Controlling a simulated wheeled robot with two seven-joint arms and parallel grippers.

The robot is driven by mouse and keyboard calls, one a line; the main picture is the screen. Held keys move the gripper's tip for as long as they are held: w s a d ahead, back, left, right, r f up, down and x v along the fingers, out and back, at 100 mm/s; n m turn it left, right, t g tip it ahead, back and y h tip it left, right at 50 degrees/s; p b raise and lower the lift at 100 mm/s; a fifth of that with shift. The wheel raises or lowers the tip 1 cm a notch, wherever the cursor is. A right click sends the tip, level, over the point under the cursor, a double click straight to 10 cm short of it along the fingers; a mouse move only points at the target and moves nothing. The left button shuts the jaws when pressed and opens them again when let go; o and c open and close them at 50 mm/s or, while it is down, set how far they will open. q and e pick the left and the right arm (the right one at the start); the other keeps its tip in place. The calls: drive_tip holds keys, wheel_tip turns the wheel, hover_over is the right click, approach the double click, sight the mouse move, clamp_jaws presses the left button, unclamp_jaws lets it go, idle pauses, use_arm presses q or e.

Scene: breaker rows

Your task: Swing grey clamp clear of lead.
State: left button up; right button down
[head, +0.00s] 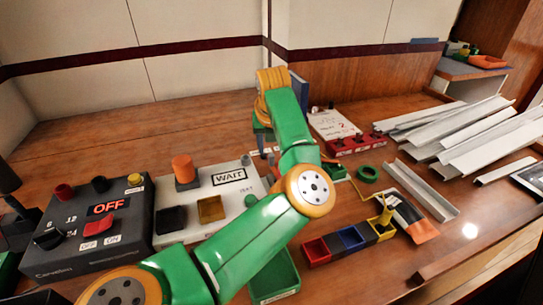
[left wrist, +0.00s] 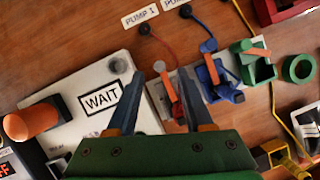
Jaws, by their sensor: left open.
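My left gripper (left wrist: 160,72) is open, its two dark fingers pointing at the row of small coloured units. A red unit (left wrist: 170,88) with a pale red lever lies between or just beyond the fingers. A blue unit (left wrist: 210,72) and a green unit (left wrist: 257,66) with an orange lever stand to its right. A red lead (left wrist: 160,41) runs from a dark plug beside the PUMP 1 label to the red unit. A blue lead (left wrist: 196,26) runs to the blue unit. I cannot pick out the grey clamp surely. In the head view my arm hides most of the row.
A white WAIT panel (left wrist: 91,122) with an orange knob (left wrist: 40,121) adjoins the row. A dark OFF box (head: 83,238) stands at the left. A green tape ring (head: 367,174), coloured bins (head: 350,240) and metal channels (head: 470,130) lie right. The back left table is clear.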

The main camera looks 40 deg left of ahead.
sight(271, 155)
use_arm(q)
drive_tip(key=x, duration=0.3)
drive_tip(key=shift+w+a+f, duration=0.1)
drive_tip(key=shift+f, duration=0.15)
clamp_jaws()
drive_tip(key=shift+n, duration=0.3)
drive_tip(key=shift+s+r+n+g+y, duration=0.1)
drive_tip(key=shift+s+n+g+y, duration=0.2)
drive_tip(key=shift+n, duration=0.7)
drive_tip(key=n, duration=0.1)
drive_tip(key=n+g, duration=0.1)
drive_tip(key=shift+s+a+n+y+p, duration=0.1)
drive_tip(key=shift+s+n+y+p, duration=0.2)
drive_tip(key=shift+s, duration=0.05)
drive_tip(key=n+g, duration=0.1)
drive_tip(key=n, duration=0.1)
drive_tip(key=s+n+g+p, duration=0.1)
drive_tip(key=n, duration=0.1)
drive_tip(key=shift+s+n, duration=0.15)
drive_tip(key=shift+n, duration=0.25)
drive_tip(key=shift+s+d+n+g+p, duration=0.3)
drive_tip(key=shift+n+p, duration=0.25)
drive_tip(key=shift+n, duration=0.65)
